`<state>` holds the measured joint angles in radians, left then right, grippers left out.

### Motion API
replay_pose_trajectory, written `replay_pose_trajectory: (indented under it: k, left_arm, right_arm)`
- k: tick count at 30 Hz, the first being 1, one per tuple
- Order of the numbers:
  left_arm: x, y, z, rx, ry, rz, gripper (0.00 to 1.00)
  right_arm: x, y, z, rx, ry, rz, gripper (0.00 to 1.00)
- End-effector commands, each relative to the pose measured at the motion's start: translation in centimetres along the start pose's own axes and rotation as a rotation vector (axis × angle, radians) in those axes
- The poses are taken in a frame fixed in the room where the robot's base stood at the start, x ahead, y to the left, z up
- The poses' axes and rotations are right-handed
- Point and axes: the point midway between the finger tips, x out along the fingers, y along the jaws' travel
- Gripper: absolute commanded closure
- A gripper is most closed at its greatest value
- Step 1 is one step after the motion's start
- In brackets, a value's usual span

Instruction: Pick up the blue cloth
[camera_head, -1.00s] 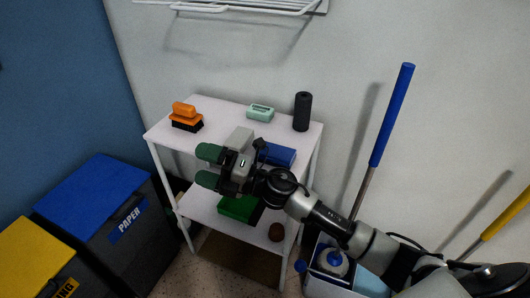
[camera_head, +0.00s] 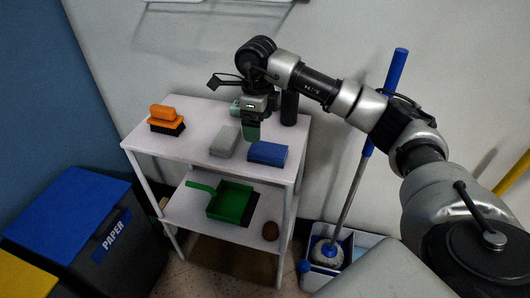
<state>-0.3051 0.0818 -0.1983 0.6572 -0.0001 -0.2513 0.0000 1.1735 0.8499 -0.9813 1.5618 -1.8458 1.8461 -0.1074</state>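The blue cloth (camera_head: 267,153), a folded flat block, lies on the top shelf near its front right edge. A grey folded cloth (camera_head: 224,142) lies just left of it. My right gripper (camera_head: 251,132) points down above the shelf, up and slightly left of the blue cloth in the picture. It appears apart from the cloth. Its green fingertips overlap in this view, so its opening does not show. My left gripper is not in view.
An orange brush (camera_head: 166,120) stands on the shelf's left, a black cylinder (camera_head: 289,108) at the back right. A mint item (camera_head: 236,108) is partly hidden behind my gripper. The lower shelf (camera_head: 188,209) holds a green dustpan (camera_head: 231,201) and a brown object (camera_head: 270,231). A blue-handled mop (camera_head: 384,100) stands right.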

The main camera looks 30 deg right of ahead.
Motion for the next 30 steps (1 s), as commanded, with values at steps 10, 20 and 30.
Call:
replay_pose_trajectory:
  k: [10, 20, 30]
  left_arm:
    - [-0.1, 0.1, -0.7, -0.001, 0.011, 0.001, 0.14]
    - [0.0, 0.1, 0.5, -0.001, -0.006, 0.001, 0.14]
    - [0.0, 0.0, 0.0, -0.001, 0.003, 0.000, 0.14]
  right_arm:
    - [4.0, 0.1, 0.0, -0.001, -0.001, 0.003, 0.08]
    - [8.4, 0.1, -0.1, -0.002, -0.002, 0.005, 0.08]
    - [8.8, 0.1, -0.1, -0.002, -0.004, 0.003, 0.16]
